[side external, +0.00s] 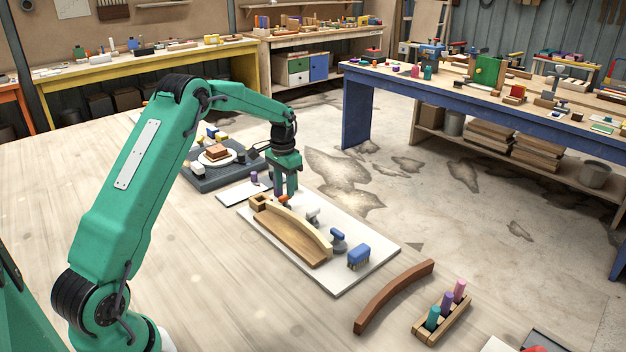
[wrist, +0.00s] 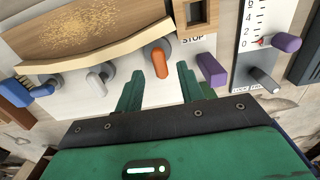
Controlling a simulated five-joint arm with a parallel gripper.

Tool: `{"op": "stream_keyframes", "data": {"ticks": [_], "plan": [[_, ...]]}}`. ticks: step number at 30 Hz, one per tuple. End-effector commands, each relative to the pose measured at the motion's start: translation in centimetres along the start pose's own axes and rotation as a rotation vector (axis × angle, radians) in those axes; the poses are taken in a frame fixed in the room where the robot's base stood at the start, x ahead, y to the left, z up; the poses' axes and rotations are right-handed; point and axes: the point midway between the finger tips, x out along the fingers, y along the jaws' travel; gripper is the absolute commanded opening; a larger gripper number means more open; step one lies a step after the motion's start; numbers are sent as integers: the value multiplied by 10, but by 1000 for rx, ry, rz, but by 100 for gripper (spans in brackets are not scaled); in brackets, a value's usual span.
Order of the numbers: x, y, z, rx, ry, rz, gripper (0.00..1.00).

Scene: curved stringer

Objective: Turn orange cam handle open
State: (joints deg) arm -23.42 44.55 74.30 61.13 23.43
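The orange cam handle (wrist: 160,62) stands on the white board beside the curved wooden piece; in the side view its orange tip (side external: 284,200) shows just under my gripper (side external: 286,188). In the wrist view my gripper (wrist: 158,82) is open, its two green fingers apart with nothing between them. The orange handle lies just beyond the fingertips, lined up with the gap. I see no contact. A white cam handle (wrist: 100,74) and a blue one (wrist: 42,90) stand along the same edge to the left. The handle's base is partly hidden in the side view.
A purple block (wrist: 212,70) is close beside the right finger. A wooden stop block (wrist: 196,12) and a scale with a purple knob (wrist: 286,43) lie farther right. A brown curved strip (side external: 395,296) and a peg rack (side external: 441,318) lie on the table near the front.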

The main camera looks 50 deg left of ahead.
Motion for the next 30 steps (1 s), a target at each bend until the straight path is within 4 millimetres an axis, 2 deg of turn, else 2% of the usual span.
{"op": "stream_keyframes", "data": {"ticks": [3,7,17,18,24,30], "plan": [[14,0,0,0,-3,1,38],[22,0,0,0,-1,1,38],[25,0,0,0,-1,0,38],[25,0,0,0,-1,0,36],[25,0,0,0,0,0,0],[25,0,0,-4,0,0,0]]}}
